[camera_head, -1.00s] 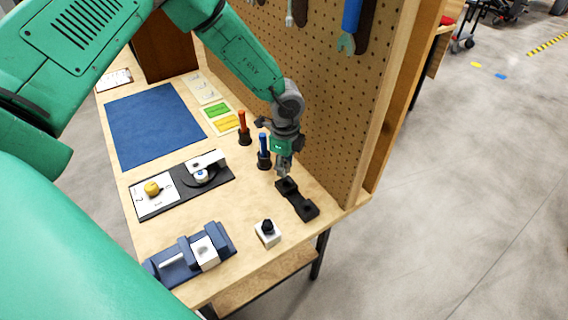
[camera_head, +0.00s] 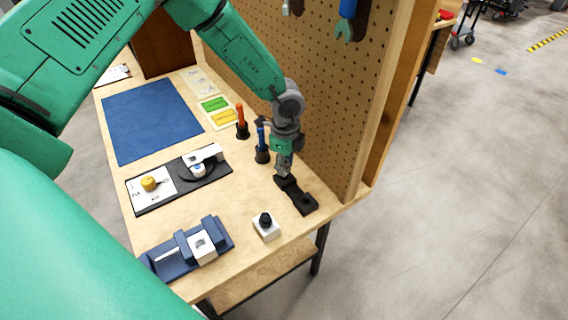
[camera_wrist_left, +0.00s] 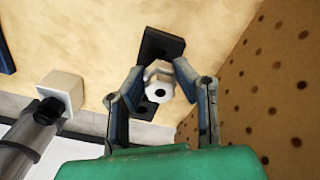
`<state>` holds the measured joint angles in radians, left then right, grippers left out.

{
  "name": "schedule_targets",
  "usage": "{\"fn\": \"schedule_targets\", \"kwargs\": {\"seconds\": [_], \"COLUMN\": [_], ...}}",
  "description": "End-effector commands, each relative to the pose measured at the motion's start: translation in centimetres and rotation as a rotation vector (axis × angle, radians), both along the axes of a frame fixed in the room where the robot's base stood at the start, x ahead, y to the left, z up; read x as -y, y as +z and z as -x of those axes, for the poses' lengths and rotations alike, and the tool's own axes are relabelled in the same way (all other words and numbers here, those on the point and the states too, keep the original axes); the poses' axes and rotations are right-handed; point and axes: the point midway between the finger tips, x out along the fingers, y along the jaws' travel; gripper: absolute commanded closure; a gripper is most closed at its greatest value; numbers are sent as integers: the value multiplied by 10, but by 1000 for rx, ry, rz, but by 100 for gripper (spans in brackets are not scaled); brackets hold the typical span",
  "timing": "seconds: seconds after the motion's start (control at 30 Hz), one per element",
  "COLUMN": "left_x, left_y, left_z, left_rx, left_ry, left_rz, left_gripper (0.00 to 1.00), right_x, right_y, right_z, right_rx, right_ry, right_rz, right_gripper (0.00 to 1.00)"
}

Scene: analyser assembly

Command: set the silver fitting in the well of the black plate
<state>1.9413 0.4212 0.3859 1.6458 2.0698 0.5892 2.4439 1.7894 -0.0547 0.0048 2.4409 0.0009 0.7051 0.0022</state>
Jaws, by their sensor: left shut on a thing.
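The black plate (camera_head: 302,200) lies on the bench near its right edge, beside the pegboard. It also shows in the wrist view (camera_wrist_left: 160,45), under my fingers. My left gripper (camera_head: 283,175) is over the plate's far end and points down. In the wrist view my left gripper (camera_wrist_left: 159,80) is shut on the silver fitting (camera_wrist_left: 160,92), a pale ring-shaped piece with a dark centre. The fitting covers the middle of the plate in that view; whether it touches the plate I cannot tell. My right gripper is not in view.
A white block with a black knob (camera_head: 267,228) stands nearer the front. Blue (camera_head: 262,142) and orange (camera_head: 242,122) handled tools stand left of my gripper. The pegboard (camera_head: 330,110) rises close on the right. A blue vise (camera_head: 188,250) and a knobbed panel (camera_head: 180,180) are left.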

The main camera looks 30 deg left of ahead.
Motion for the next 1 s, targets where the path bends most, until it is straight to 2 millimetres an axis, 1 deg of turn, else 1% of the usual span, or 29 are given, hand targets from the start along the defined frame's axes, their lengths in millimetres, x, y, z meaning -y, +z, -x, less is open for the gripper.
{"fn": "schedule_targets", "kwargs": {"seconds": [0.6, 1.0], "left_x": [2, -1], "left_y": [-2, -11], "left_z": [1, 1], "left_rx": [0, 0], "left_ry": [1, 0], "left_rz": [2, 2], "left_gripper": [100, 100], "right_x": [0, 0], "right_y": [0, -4], "right_z": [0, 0], "right_rx": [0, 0], "right_ry": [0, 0], "right_rz": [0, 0], "right_gripper": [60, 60]}}
